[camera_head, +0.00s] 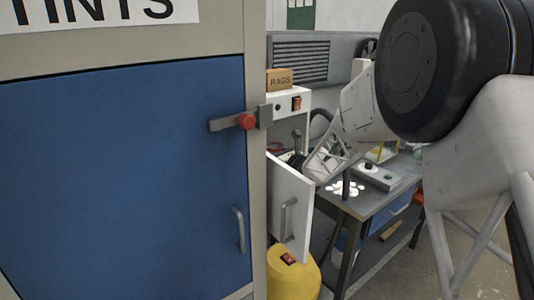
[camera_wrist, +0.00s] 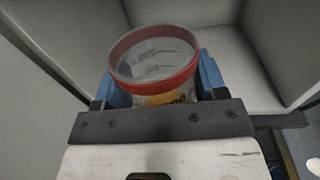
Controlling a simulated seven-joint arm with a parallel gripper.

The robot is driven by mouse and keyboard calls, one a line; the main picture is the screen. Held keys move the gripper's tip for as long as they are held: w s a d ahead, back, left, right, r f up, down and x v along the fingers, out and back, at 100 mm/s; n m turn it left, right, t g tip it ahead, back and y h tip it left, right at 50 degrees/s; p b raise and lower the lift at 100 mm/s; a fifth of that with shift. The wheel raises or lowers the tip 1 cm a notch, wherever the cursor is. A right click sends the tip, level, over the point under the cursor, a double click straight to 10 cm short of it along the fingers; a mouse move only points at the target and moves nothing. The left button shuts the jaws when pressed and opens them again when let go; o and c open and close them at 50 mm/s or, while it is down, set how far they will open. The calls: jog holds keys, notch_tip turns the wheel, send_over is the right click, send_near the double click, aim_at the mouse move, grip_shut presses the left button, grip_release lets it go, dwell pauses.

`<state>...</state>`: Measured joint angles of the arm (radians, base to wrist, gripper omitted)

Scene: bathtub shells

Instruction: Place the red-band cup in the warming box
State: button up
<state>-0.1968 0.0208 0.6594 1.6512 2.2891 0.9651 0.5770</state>
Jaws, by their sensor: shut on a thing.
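The red-band cup (camera_wrist: 155,88) shows in the wrist view, a clear cup with a red band round its rim and some yellow lower down. My gripper (camera_wrist: 160,82) is shut on it, one blue finger on each side. Pale walls of the warming box (camera_wrist: 258,58) surround the cup, with a corner behind it. In the head view the warming box (camera_head: 288,98) is a white box with its door (camera_head: 290,205) open. My gripper (camera_head: 295,160) is at the opening, partly hidden by the door. I cannot tell whether the cup touches the box floor.
A large blue-doored cabinet (camera_head: 120,170) with a red knob fills the left and hides part of the box. A RAGS block (camera_head: 279,79) sits on the box. A yellow drum (camera_head: 290,280) stands below the door. A grey bench (camera_head: 375,200) with a control unit (camera_head: 380,175) is right.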

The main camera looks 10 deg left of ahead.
jog(key=w+a+f, duration=0.1)
jog(key=w+a, duration=0.2)
jog(key=w, duration=0.9)
jog(key=shift+a, duration=0.4)
jog(key=shift+f, duration=0.2)
jog(key=shift+f, duration=1.65)
jog(key=shift+f, duration=0.15)
jog(key=o, duration=0.9)
jog(key=shift+o, duration=0.2)
jog(key=shift+s+d+r, duration=0.2)
jog(key=shift+s+d, duration=0.1)
jog(key=v, duration=1.1)
jog(key=shift+s, duration=0.1)
